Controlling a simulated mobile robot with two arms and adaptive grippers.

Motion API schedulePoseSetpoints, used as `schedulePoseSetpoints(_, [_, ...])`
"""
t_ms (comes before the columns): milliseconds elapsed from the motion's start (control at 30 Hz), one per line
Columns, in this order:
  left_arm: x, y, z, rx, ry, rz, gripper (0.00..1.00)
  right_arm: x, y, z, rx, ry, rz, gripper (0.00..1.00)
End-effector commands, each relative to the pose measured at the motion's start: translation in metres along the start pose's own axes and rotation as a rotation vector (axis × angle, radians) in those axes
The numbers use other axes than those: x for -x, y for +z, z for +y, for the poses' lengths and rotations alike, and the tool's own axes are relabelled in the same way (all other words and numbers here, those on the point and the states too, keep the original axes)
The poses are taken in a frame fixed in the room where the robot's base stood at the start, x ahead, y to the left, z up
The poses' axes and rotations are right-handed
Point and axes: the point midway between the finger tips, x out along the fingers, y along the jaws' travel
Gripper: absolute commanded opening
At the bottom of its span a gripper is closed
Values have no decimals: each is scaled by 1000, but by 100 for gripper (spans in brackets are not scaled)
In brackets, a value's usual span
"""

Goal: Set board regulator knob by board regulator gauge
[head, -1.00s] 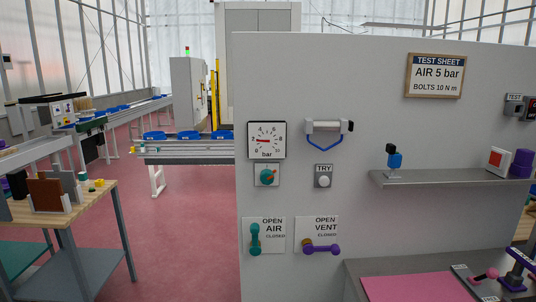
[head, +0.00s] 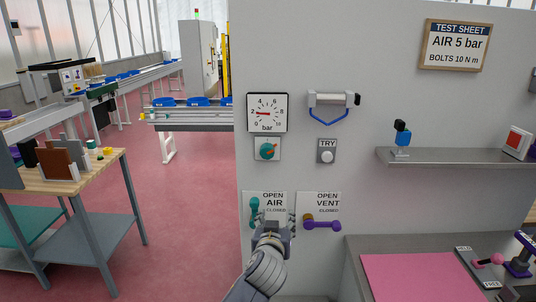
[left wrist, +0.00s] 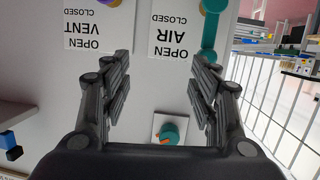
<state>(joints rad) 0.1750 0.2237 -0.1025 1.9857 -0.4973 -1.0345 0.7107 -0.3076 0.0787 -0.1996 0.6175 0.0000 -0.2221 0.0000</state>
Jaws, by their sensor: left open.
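The regulator gauge (head: 281,102) is a square white dial marked bar on the grey board. Its red needle points left, near the 2. Below it, the teal regulator knob (head: 267,151) with a red-orange mark sits on a small plate. It also shows upside down in the left wrist view (left wrist: 169,132), low between my fingers. My left gripper (head: 274,220) is open and empty in front of the OPEN AIR plate, below the knob and apart from it. The test sheet (head: 455,46) reads AIR 5 bar. My right gripper is not in view.
The teal air handle (head: 254,211) stands upright just left of my left gripper. The purple vent handle (head: 324,225) lies sideways to its right. A TRY button (head: 327,157) is beside the knob. A shelf (head: 450,158) juts out at right.

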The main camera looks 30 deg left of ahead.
Motion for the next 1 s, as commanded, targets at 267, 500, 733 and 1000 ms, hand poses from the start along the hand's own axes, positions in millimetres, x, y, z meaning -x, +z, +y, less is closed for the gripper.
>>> schedulePoseSetpoints(267, [41,-136,-22,217,-50,258,55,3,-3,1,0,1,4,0])
schedulePoseSetpoints(500, [24,-150,-25,225,-54,270,55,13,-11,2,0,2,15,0])
schedulePoseSetpoints(733, [-16,-160,-28,223,-54,268,55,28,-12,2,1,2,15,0])
schedulePoseSetpoints(1000, [-50,-167,-31,224,-52,268,55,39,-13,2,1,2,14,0])
